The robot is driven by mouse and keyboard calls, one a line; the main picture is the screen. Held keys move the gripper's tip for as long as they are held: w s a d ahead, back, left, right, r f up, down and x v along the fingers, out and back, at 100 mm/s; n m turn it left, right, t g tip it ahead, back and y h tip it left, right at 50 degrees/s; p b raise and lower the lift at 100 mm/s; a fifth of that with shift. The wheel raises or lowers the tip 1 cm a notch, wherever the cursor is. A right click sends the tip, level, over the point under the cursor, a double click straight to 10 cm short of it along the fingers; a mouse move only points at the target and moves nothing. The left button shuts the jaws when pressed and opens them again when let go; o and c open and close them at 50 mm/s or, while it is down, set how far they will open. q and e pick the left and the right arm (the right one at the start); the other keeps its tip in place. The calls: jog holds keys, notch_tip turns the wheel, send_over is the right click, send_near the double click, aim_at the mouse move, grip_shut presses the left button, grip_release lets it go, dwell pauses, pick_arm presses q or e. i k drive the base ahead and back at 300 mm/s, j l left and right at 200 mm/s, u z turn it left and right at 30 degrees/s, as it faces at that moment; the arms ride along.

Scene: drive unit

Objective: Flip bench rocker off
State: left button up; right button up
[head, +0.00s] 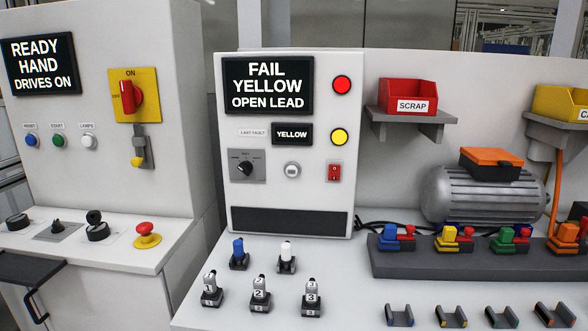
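The bench rocker (334,172) is a small red switch in a pale frame, low on the right side of the white bench panel (300,207) in the head view. Its exact tilt is too small to tell. The panel's main display (268,85) reads "FAIL YELLOW OPEN LEAD". A smaller display (292,134) reads "YELLOW", beside a "LAST FAULT" label. A red lamp (342,85) and a yellow lamp (339,136) sit above the rocker. Neither of my grippers is in view.
A left cabinet (180,50) carries a red rotary switch (131,96) and an emergency stop (147,233). A motor (470,195), connector block (400,262) and red scrap bin (407,95) are right. The rocker's front is unobstructed.

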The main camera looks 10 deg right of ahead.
aim_at(334, 170)
jog(key=k+l, duration=0.1)
jog(key=l, duration=1.25)
jog(key=i, duration=0.6)
